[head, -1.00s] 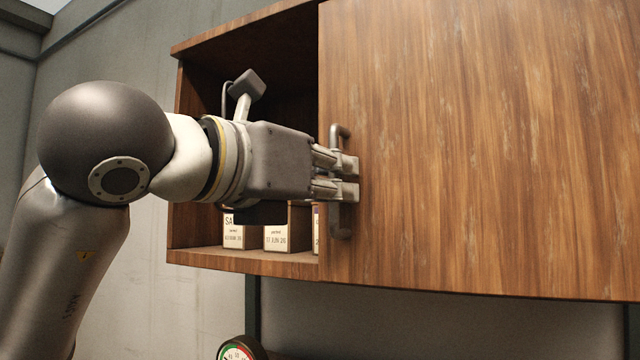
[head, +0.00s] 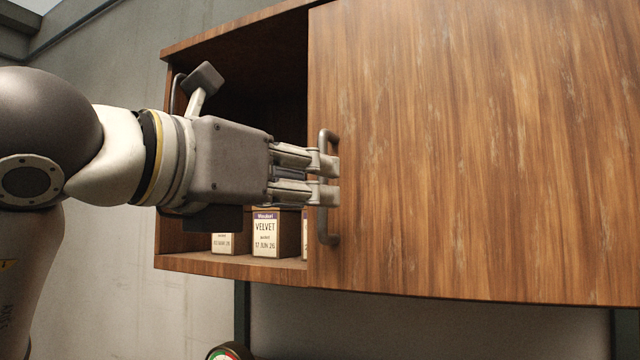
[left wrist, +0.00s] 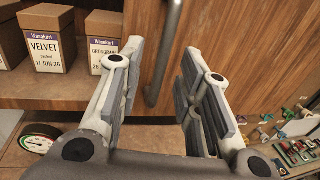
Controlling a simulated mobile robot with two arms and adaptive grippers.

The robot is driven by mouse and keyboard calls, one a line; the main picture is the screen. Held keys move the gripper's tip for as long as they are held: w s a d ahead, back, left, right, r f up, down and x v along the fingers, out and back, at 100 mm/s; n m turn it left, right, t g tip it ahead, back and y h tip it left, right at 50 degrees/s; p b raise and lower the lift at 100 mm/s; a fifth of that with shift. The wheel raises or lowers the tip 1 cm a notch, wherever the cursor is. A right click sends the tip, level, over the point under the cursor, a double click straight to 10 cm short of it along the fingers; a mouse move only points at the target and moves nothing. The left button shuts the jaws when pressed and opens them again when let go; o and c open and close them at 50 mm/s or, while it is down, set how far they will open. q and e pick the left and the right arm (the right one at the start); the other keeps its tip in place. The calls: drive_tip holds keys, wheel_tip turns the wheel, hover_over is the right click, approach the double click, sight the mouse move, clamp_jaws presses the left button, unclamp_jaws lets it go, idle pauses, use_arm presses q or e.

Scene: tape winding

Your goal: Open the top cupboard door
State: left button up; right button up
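The top cupboard (head: 230,270) is brown wood. Its large door panel (head: 470,150) covers the right side, while the left part stands uncovered. A grey vertical bar handle (head: 328,229) is on the door's left edge; it also shows in the left wrist view (left wrist: 168,42). My left gripper (head: 330,180) reaches in from the left with its fingertips at the handle. In the left wrist view its fingers (left wrist: 165,58) are apart, with the bar showing between their tips; I cannot tell whether they touch it. My right gripper is in no view.
Labelled boxes stand on the cupboard's shelf, one marked VELVET (head: 265,234) and another beside it (head: 223,243). A round dial (head: 229,351) is below the cupboard. Small coloured items (left wrist: 293,148) lie at the lower right of the left wrist view.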

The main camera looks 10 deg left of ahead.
use_arm(q)
drive_tip(key=v, duration=0.9)
drive_tip(key=shift+w, duration=0.1)
